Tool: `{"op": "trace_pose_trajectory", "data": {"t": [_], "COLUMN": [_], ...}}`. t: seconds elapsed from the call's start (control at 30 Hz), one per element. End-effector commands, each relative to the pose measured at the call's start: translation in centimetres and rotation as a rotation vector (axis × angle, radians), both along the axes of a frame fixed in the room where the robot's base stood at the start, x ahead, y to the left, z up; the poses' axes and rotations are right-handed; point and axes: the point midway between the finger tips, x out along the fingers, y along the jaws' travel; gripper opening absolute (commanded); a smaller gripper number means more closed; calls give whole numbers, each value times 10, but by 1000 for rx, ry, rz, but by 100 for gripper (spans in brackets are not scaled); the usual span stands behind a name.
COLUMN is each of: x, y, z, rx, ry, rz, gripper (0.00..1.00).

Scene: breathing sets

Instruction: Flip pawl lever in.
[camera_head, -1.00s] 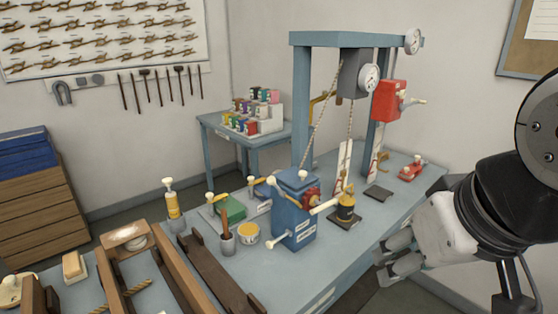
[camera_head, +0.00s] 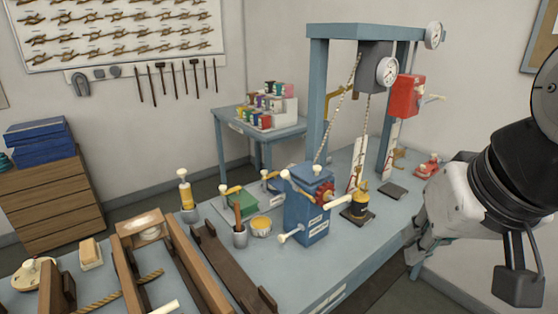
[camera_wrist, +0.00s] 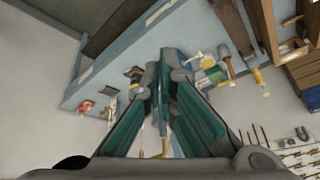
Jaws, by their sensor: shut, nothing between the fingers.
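A blue winch box (camera_head: 306,212) stands on the blue-grey bench with a red toothed wheel (camera_head: 324,193) on its side. A yellow lever with a white knob (camera_head: 298,184) lies along its top, and a cream crank handle (camera_head: 338,202) sticks out to the right. Another white-knobbed lever (camera_head: 290,236) comes out low on its front left. I cannot tell for sure which is the pawl lever. My gripper (camera_head: 414,245) is shut and empty at the bench's right edge, right of the box and apart from it. In the wrist view my gripper's fingers (camera_wrist: 165,62) meet and hide part of the bench.
A blue frame (camera_head: 316,100) with a hanging chain and a dial gauge (camera_head: 387,72) rises behind the box. A black-and-yellow weight (camera_head: 360,200) stands right of the box. A red box (camera_head: 410,95) hangs on the frame's right post. Wooden rails (camera_head: 190,265) fill the left front.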

Motion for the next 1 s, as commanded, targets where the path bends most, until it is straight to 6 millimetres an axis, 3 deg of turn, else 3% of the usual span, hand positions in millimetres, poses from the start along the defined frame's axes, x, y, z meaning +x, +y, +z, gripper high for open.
{"op": "trace_pose_trajectory", "data": {"t": [0.4,0.7,0.83,1.0], "x": [151,262,296,317], "y": [19,31,35,39], "z": [20,12,7,2], "rx": [455,725,799,849], "ry": [117,226,260,285], "rz": [-572,-998,-1131,-1223], "gripper": [0,0,0,0]}}
